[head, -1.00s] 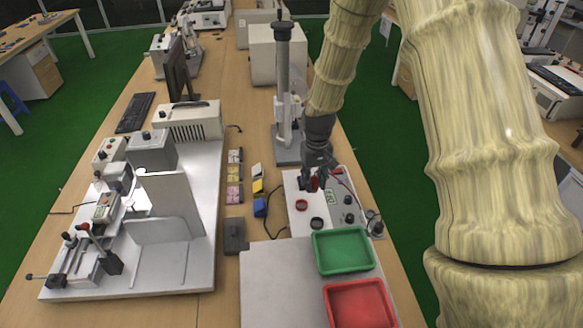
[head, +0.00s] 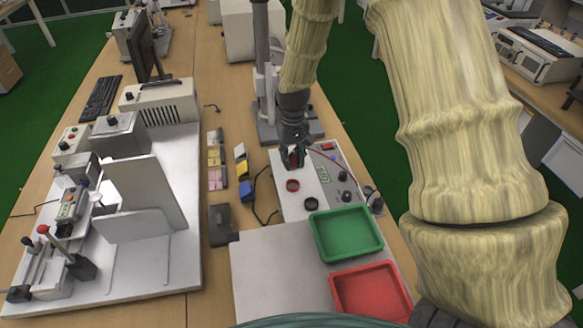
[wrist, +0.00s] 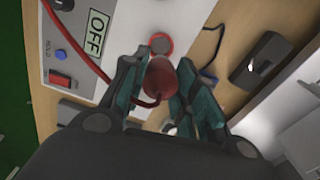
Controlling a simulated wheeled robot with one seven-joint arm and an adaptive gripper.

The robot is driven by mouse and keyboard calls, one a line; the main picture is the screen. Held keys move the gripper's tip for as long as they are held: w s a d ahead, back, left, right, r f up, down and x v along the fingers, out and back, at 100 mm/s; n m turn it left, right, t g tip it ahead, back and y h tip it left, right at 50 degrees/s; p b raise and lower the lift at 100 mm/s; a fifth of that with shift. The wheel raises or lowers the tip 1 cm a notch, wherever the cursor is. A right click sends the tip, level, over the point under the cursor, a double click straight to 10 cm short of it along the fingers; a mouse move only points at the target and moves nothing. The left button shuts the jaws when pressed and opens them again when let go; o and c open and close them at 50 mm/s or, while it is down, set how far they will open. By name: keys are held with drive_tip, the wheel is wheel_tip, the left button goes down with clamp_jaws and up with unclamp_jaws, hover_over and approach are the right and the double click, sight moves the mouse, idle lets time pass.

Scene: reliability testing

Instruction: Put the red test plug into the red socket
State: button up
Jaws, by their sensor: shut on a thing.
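My gripper (head: 296,156) is above the white tester panel (head: 292,207) in the head view. In the wrist view my gripper (wrist: 163,88) is shut on the red test plug (wrist: 161,77), which has a red cable (wrist: 85,48) running from it. The red socket (head: 293,185) is a red ring on the panel. In the wrist view the red socket (wrist: 160,45) shows just beyond the plug's end, partly covered by it. The plug appears apart from the socket, but the gap is hard to judge. A black socket (head: 311,204) sits near the red one.
A green tray (head: 346,233) and a red tray (head: 371,291) stand in front of the panel. A grey stand column (head: 262,50) rises behind it. A dark box (head: 220,224) and a blue connector (head: 248,171) with a black cable lie to the left.

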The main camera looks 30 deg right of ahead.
sight(293, 169)
drive_tip(key=shift+f+b, duration=0.3)
drive_tip(key=shift+f, duration=0.45)
drive_tip(key=shift+s+f, duration=0.1)
drive_tip(key=shift+s, duration=0.05)
drive_tip(key=shift+f+b, duration=2.4)
drive_tip(key=shift+f, duration=0.5)
drive_tip(key=shift+s+p, duration=0.1)
drive_tip(key=shift+p, duration=0.5)
drive_tip(key=shift+f, duration=0.6)
drive_tip(key=o, duration=0.8)
drive_tip(key=shift+r, duration=0.15)
